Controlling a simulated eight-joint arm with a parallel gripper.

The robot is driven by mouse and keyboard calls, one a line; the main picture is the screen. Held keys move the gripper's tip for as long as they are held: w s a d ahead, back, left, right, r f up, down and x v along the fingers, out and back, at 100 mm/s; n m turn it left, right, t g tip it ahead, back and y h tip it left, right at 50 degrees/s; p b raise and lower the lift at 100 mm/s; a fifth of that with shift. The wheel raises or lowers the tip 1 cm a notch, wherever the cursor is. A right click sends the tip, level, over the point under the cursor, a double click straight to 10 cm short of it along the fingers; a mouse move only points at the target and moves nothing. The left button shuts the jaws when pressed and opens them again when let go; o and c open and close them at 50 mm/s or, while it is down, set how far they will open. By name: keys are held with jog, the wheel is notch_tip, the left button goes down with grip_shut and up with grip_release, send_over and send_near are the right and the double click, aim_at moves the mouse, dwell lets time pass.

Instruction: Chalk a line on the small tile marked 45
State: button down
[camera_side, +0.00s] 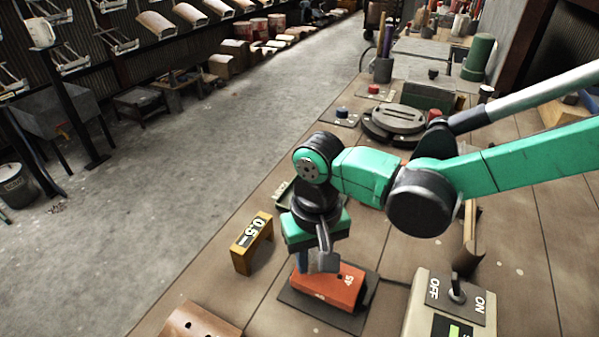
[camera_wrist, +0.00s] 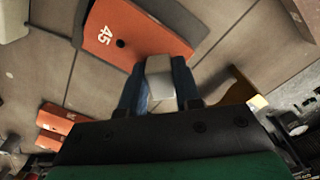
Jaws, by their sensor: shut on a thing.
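The small orange tile marked 45 (camera_side: 338,290) lies on a dark plate (camera_side: 345,318) near the bench's front. In the wrist view the tile (camera_wrist: 122,38) shows its white 45 and one dark hole, at the upper middle. My gripper (camera_side: 315,260) points down over the tile's far left part. In the wrist view my gripper (camera_wrist: 160,80) has its blue fingers shut on a pale grey-white block (camera_wrist: 160,78), which looks like the chalk. The block overlaps the tile's near edge there. I cannot tell whether it touches the tile. No chalk line shows on the visible tile face.
An ON/OFF switch box (camera_side: 428,318) stands at the right front. A brown curved tile (camera_side: 200,322) lies at the front left. A dark round turntable (camera_side: 398,122) is farther back. Orange tiles (camera_wrist: 56,119) show at the wrist view's left.

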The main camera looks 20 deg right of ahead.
jog(key=shift+s+d, duration=0.25)
jog(key=shift+w+a, duration=0.1)
jog(key=shift+w+a, duration=0.5)
dwell(0.3)
jog(key=shift+s+d, duration=0.1)
jog(key=shift+s, duration=0.05)
jog(key=shift+s+d+f, duration=0.1)
jog(key=shift+s+d, duration=0.35)
jog(key=shift+d, duration=0.05)
jog(key=shift+w+a, duration=0.1)
jog(key=shift+w+a, duration=0.5)
